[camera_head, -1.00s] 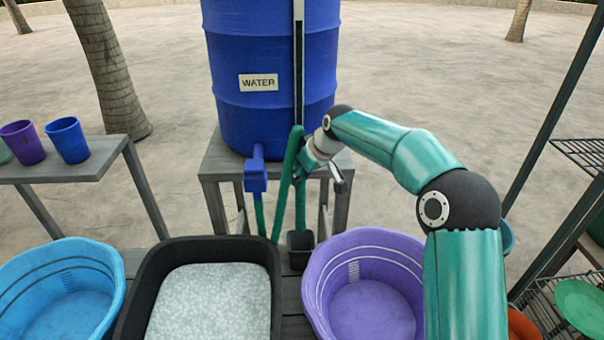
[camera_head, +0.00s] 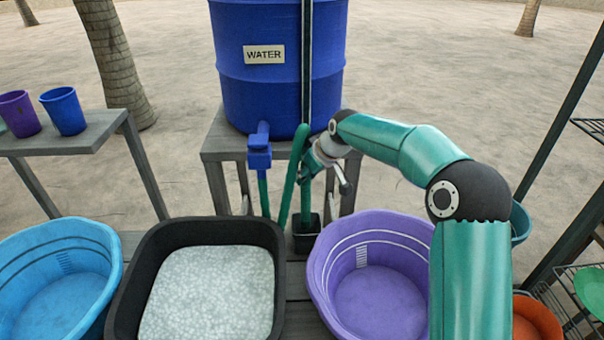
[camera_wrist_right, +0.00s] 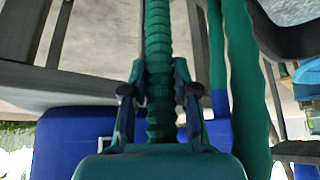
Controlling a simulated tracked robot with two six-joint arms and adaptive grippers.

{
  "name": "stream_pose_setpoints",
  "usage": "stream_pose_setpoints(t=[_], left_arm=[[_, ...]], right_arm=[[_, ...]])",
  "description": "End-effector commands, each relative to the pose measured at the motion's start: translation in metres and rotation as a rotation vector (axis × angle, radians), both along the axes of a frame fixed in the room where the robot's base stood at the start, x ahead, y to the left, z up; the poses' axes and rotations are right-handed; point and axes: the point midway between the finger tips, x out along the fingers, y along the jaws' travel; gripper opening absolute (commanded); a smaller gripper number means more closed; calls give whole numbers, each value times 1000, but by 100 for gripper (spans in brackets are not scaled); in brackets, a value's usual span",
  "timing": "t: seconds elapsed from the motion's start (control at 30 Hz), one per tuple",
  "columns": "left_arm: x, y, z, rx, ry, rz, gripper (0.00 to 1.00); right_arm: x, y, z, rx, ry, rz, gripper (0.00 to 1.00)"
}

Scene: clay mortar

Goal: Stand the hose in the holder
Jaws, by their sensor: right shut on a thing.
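The green hose (camera_head: 285,196) runs down from the blue tap (camera_head: 260,153), rises again and bends over in a loop beside the barrel. Its end stretch hangs upright and its lower end reaches the mouth of the dark square holder (camera_head: 306,242). I cannot tell how deep it sits. My right gripper (camera_head: 306,174) is shut on this end stretch, a little above the holder. In the right wrist view the ribbed hose (camera_wrist_right: 158,28) runs between the two fingers (camera_wrist_right: 159,90). My left gripper is not in view.
The blue water barrel (camera_head: 278,95) stands on a grey stand (camera_head: 215,146) behind the holder. A black tub (camera_head: 150,255) of pale material and a purple basin (camera_head: 330,270) flank the holder closely. A blue basin (camera_head: 108,270) is at left. Cups stand on a side table (camera_head: 100,125).

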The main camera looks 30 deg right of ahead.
Motion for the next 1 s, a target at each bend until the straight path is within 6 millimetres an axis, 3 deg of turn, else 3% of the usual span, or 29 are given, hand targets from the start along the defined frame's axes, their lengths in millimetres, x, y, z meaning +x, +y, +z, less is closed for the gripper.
stream_pose_setpoints(t=[0.1,0.5,1.0], left_arm=[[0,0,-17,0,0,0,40],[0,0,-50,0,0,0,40],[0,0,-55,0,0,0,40]], right_arm=[[0,0,-20,0,0,0,1],[0,0,-63,1,0,-1,1],[0,0,-71,0,-1,0,1]])
